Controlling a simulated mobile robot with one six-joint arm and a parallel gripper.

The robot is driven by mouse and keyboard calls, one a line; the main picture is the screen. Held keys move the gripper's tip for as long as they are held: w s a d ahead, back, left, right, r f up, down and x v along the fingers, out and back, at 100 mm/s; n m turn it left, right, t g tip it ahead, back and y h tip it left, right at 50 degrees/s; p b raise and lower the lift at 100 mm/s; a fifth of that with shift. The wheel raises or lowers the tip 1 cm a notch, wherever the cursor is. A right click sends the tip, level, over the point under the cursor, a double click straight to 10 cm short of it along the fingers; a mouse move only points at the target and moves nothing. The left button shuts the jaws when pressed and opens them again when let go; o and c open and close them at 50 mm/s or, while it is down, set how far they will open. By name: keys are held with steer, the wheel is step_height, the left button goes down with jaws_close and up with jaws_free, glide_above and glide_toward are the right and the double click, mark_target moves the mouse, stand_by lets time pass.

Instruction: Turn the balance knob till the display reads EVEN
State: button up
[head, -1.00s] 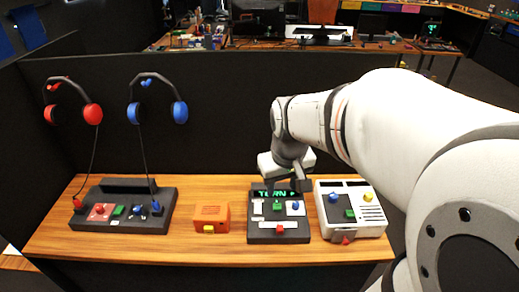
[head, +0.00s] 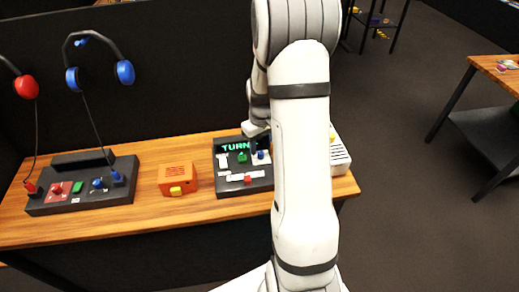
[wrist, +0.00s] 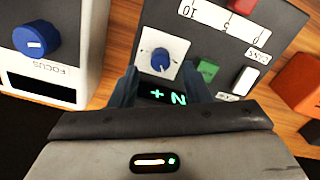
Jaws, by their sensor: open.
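The dark control panel (head: 228,187) stands on the wooden bench. Its display (head: 234,147) shows green letters reading TURN; the right end is behind my arm. A small blue knob (head: 262,154) sits below the display. In the wrist view this blue knob (wrist: 163,57) is on a white plate with tick marks, and its white pointer line shows. I cannot read a balance label. My gripper (wrist: 160,70) is open, its two dark fingers apart just short of the knob, one towards each side. Part of the display (wrist: 165,97) shows upside down between them.
A white box (head: 340,155) with a blue FOCUS knob (wrist: 37,38) stands close beside the panel. The panel also has a green button (wrist: 206,71) and a red slider (head: 248,180). An orange box (head: 178,178) and a headphone panel (head: 82,190) stand to the left.

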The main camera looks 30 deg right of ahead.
mark_target(261, 155)
steer(key=shift+f, duration=1.4)
steer(key=shift+c, duration=0.4)
jaws_close()
